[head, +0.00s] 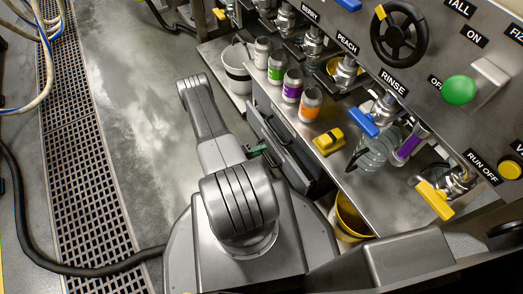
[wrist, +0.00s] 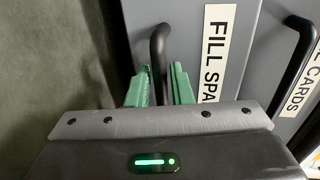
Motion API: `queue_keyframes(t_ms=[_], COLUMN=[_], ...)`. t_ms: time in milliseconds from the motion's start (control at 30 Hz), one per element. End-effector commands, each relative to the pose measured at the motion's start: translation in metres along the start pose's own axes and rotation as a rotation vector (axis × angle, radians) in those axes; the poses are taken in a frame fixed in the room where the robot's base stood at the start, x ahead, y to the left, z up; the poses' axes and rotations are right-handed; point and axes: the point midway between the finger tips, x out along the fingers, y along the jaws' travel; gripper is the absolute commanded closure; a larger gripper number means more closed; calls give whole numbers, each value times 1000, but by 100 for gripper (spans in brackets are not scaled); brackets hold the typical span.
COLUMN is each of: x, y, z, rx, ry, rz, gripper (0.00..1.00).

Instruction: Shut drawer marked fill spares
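The drawer marked fill spares (wrist: 205,25) shows in the wrist view as a grey front with a white label (wrist: 220,50). I read "FILL SPA"; the rest is hidden by my gripper. Its black bar handle (wrist: 159,45) runs down between the green fingers of my gripper (wrist: 160,88), one on each side. The fingers are very close to the bar; I cannot tell whether they press on it. In the head view, my gripper (head: 262,152) is at the dark drawer fronts (head: 290,145) below the counter, partly hidden by my arm. How far the drawer stands out is unclear.
A second drawer, with a label ending in "CARDS" (wrist: 301,82) and a black handle (wrist: 299,50), is just right. The counter (head: 320,125) above holds several cans and a yellow block (head: 328,141). A white bucket (head: 237,68) stands beyond.

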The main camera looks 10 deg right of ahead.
Motion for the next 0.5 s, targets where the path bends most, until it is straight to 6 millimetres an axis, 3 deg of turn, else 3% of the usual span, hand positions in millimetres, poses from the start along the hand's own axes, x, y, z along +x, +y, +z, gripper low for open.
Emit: queue_keyframes(t_ms=[467,500], x=[10,10], y=[0,0], z=[0,0], rx=[0,1], ry=[-1,-1], rz=[0,0], gripper=[80,84])
